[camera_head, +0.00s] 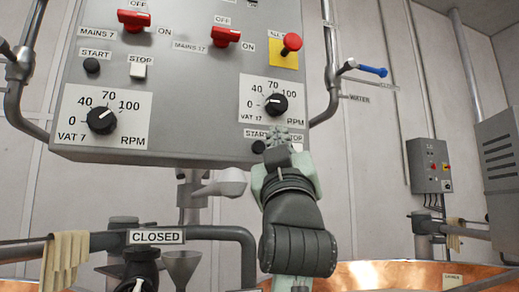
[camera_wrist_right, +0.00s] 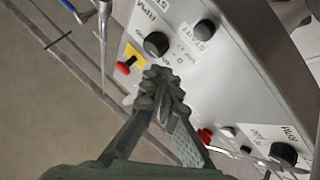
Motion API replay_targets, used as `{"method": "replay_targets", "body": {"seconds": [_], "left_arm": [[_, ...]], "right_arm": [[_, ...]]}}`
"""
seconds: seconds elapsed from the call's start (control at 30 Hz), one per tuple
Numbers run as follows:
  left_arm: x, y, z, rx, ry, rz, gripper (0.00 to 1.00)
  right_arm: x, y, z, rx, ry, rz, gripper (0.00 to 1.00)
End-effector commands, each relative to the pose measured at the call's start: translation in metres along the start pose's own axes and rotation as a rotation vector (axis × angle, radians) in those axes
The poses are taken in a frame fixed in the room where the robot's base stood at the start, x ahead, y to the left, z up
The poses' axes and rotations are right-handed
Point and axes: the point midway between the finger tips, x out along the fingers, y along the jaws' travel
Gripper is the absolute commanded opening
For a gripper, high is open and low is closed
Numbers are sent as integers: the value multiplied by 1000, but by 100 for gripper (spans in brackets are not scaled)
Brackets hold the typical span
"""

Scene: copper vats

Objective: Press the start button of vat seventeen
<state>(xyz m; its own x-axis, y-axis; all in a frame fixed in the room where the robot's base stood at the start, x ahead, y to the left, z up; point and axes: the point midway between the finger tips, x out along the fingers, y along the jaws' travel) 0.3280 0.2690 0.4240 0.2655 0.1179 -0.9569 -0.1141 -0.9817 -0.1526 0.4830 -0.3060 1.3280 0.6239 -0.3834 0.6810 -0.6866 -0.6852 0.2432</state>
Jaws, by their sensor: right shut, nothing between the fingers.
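A grey control panel (camera_head: 180,75) fills the upper left of the head view. Its right dial is marked VAT 17 (camera_head: 276,104); below it sits a black round start button (camera_head: 258,147). My right gripper (camera_head: 278,138) is shut and empty. In the head view its tips are just right of that button and cover part of the START and STOP labels. In the wrist view the gripper tips (camera_wrist_right: 158,80) lie beside the vat 17 dial (camera_wrist_right: 156,44), with a black button (camera_wrist_right: 204,28) beyond. Contact cannot be told. My left gripper is out of view.
A red knob (camera_head: 291,42) on a yellow plate and a red switch (camera_head: 226,36) sit above the dial. Vat 7 has its own start button (camera_head: 92,65). Pipes and a blue-handled valve (camera_head: 372,71) flank the panel. Copper vats (camera_head: 390,272) stand below.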

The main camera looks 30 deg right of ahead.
Motion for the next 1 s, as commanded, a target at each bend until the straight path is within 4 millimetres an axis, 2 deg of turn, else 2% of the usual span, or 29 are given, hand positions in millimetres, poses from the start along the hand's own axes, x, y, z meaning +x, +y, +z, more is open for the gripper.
{"method": "replay_targets", "body": {"seconds": [0.27,0.4,0.6,1.0], "left_arm": [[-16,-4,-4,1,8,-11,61],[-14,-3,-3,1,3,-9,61],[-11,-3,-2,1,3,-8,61],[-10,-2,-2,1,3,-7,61]], "right_arm": [[27,-21,22,-1,-2,-1,0],[39,-28,28,-2,-2,-1,0],[45,-33,33,-1,-1,-1,0],[45,-33,34,-1,0,-1,0]]}}
